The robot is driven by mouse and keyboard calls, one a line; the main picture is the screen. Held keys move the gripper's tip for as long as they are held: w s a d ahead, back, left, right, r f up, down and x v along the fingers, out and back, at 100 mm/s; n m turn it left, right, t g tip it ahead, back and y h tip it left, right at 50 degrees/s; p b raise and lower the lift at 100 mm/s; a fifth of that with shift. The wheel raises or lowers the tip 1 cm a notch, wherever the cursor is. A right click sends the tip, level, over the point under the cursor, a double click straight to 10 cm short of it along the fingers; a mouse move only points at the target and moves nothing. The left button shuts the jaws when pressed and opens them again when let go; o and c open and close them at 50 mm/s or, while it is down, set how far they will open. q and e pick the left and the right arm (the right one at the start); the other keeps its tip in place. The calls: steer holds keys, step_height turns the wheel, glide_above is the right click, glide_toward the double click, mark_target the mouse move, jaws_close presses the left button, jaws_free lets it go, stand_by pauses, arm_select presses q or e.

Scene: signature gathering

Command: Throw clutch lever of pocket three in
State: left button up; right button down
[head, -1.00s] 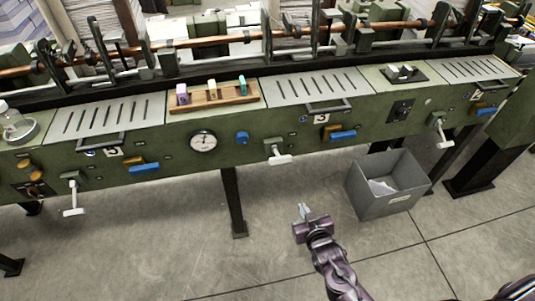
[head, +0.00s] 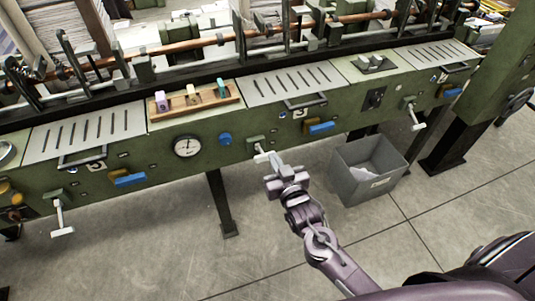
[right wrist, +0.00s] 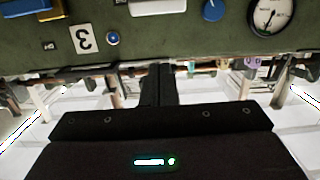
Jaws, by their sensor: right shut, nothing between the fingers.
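The clutch lever of pocket three (head: 261,152) sticks out of the green machine front, left of the black "3" label (head: 298,114). Its white handle is partly covered by my right gripper in the head view. My right gripper (head: 273,168) is shut and empty, just in front of and below the handle. I cannot tell whether it touches it. The right wrist view is upside down. There the shut fingers (right wrist: 160,85) point at the panel, with the white handle (right wrist: 158,7) cut off at the top edge. My left gripper is in neither view.
Similar white-handled levers hang at left (head: 62,230) and right (head: 417,122). A blue handle (head: 321,128), a blue knob (head: 225,139) and a gauge (head: 187,146) are near lever three. A grey bin (head: 345,180) stands on the floor to the right.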

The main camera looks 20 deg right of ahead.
steer(key=p, duration=0.1)
glide_above(266, 157)
steer(key=shift+w+d+f, duration=0.1)
steer(key=shift+w+f, duration=0.15)
steer(key=shift+w, duration=0.05)
steer(key=shift+s+f+p, duration=0.15)
steer(key=shift+f, duration=0.45)
steer(key=shift+s+f+p, duration=0.15)
steer(key=shift+f, duration=0.45)
steer(key=shift+s+f, duration=0.4)
steer(key=shift+f, duration=0.35)
steer(key=shift+d+f, duration=0.1)
